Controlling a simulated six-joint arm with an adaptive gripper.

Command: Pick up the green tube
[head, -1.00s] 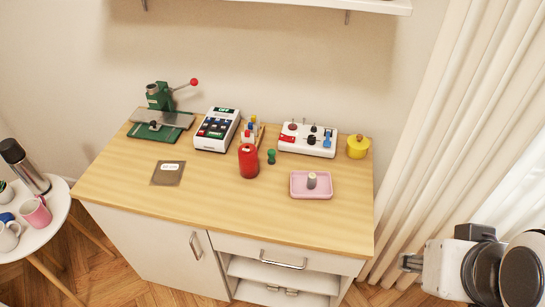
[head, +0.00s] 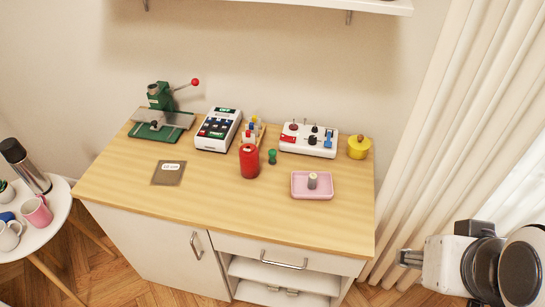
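A small green tube-like piece (head: 272,156) stands on the wooden table top (head: 225,205), just right of a red cylinder (head: 249,162). It is upright with a rounded top, and no other thing hides it. My gripper (head: 404,258) is at the lower right, beyond the table's right edge and far from the green piece. It points left. Its fingers are too small in this view to show whether they are open or shut.
A pink tray (head: 299,193) holds a grey cylinder (head: 312,181). Behind stand a white switch box (head: 295,149), a keypad device (head: 217,130), a green press (head: 158,97) and a yellow pot (head: 359,147). The table's front is mostly clear. A curtain (head: 430,130) hangs at right.

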